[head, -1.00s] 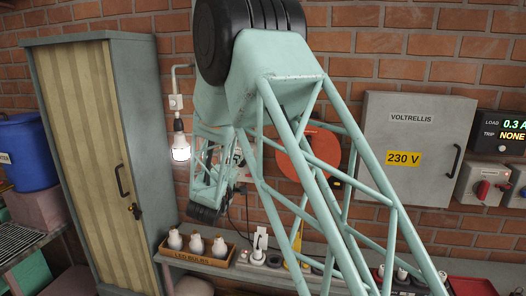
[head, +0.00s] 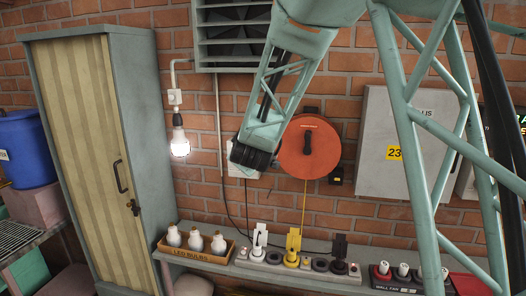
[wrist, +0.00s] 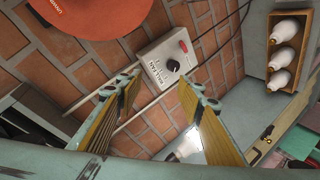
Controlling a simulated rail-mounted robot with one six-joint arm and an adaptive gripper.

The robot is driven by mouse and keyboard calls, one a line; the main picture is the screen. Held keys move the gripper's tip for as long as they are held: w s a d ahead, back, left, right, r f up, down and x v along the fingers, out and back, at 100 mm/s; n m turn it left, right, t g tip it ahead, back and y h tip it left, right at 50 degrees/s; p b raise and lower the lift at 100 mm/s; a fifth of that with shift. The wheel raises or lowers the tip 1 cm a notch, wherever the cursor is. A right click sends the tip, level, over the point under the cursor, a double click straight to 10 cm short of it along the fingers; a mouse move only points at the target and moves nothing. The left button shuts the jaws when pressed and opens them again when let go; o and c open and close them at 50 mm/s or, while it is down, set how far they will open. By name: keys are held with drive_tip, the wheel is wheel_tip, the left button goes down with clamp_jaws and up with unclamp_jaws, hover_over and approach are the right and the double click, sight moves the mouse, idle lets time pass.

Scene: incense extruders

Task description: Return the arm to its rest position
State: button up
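My arm reaches in from the upper right in the head view, its forearm slanting down to a black wrist joint (head: 252,155) in front of the brick wall. My gripper's fingers cannot be made out in the head view. In the wrist view my gripper (wrist: 158,82) is open, with its two fingers well apart and nothing between them. It faces the wall, where a white control box with a black knob (wrist: 172,66) shows beyond the fingertips. The fingers look clear of the box.
A red-orange disc (head: 309,148) hangs on the wall beside my wrist, with a lit bulb (head: 180,146) to the left. A cabinet (head: 85,150) stands left.

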drive_tip(key=s+d+f+m+g+b, duration=0.2)
drive_tip(key=s+d, duration=0.6)
drive_tip(key=s, duration=1.2)
drive_tip(key=s+d+f+m+g+b, duration=0.1)
drive_tip(key=s+d+m+g, duration=0.3)
drive_tip(key=s, duration=1.7)
drive_tip(key=s+d+f+m+g+h+b, duration=0.1)
drive_tip(key=s+d+f+m+g+b, duration=0.1)
drive_tip(key=s+d, duration=1.1)
drive_tip(key=s+m+g+b, duration=0.1)
drive_tip(key=s+m, duration=0.1)
drive_tip(key=s, duration=0.6)
drive_tip(key=shift+d+f+m+g, duration=0.25)
drive_tip(key=shift+f+m+g, duration=0.05)
drive_tip(key=shift+m, duration=0.1)
drive_tip(key=shift+c, duration=0.2)
